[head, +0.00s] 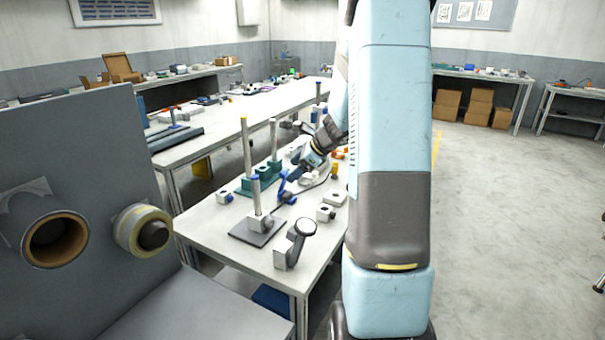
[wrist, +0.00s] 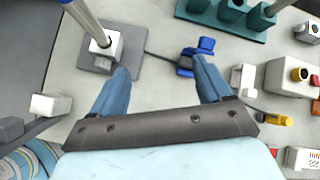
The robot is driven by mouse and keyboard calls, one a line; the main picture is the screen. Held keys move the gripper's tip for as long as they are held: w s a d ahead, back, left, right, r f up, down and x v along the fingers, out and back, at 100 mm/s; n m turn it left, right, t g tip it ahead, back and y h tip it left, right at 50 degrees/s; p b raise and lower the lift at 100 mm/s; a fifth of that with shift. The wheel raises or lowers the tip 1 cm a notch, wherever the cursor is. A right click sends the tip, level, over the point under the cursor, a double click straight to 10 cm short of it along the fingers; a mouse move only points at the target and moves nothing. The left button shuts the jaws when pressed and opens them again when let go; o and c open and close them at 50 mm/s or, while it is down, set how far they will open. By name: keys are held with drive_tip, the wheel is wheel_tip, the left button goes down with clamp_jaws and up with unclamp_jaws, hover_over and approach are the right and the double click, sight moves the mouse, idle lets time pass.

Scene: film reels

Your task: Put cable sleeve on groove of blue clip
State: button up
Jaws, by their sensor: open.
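The blue clip (wrist: 205,44) lies on the worktable in the wrist view, just beyond the tip of my right finger. A small grey-blue piece (wrist: 186,63) sits against it; I cannot tell if it is the cable sleeve or part of the clip. A thin dark cable (wrist: 160,56) runs from there toward the post base on the left. My gripper (wrist: 159,67) is open, its blue fingers wide apart with nothing between them but table and cable. In the head view my gripper (head: 287,182) is low over the table; it and the clip blend together there.
A metal post in a white block stands on a dark plate (head: 240,231), close to my left finger. A green base with posts (head: 243,186) stands behind. A grey panel with reels (head: 100,130) stands left.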

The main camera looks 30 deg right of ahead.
drive_tip(key=s+a+r+n+g+h, duration=0.1)
drive_tip(key=s+a+r+n+g, duration=0.1)
drive_tip(key=s+a+r+n, duration=1.1)
drive_tip(key=s+a+r+n+h, duration=0.1)
drive_tip(key=s+n, duration=0.4)
drive_tip(key=s, duration=0.5)
drive_tip(key=s+a+r+n+t+h, duration=0.1)
drive_tip(key=s+r+n+h, duration=0.2)
drive_tip(key=s+n, duration=0.3)
drive_tip(key=s+r, duration=0.1)
drive_tip(key=s, duration=0.3)
drive_tip(key=shift+s, duration=0.15)
